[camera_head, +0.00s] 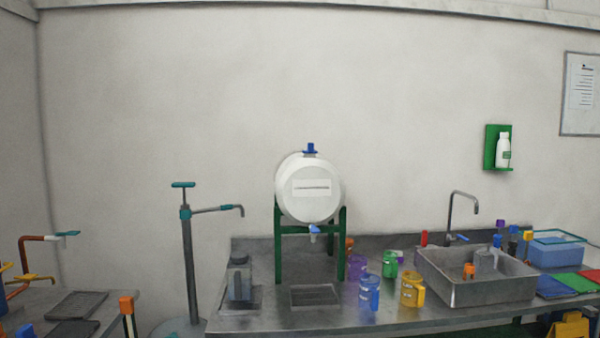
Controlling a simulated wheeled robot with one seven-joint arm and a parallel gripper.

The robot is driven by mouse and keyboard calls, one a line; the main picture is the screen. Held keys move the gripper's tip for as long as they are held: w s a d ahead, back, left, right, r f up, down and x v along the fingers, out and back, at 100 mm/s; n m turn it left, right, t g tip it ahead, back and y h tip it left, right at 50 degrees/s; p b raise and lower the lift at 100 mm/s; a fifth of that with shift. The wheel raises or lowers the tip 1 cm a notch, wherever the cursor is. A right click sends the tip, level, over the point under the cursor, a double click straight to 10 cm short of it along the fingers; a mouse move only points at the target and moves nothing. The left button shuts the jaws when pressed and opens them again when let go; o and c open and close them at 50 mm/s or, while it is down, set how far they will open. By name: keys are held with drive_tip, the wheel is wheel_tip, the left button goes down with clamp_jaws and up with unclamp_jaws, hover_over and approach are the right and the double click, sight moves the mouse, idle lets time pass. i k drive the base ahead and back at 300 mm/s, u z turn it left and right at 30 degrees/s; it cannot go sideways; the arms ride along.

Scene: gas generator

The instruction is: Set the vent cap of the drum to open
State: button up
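A white drum (309,203) lies on its side on a green stand (341,243) on the metal counter. Its blue vent cap (310,149) sits on top of the drum; it is too small to tell how it is set. A blue tap (314,229) is at the lower front of the drum. My gripper is not in view.
The metal counter (255,318) holds a grey jug (239,279), several coloured mugs, including a blue mug (369,292) and yellow mug (412,290), and a sink (470,290). A hand pump (188,250) stands left of the counter. The wall space around the vent cap is clear.

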sight(310, 145)
drive_tip(key=z, duration=0.4)
drive_tip(key=i, duration=2.05)
drive_tip(key=u, duration=0.4)
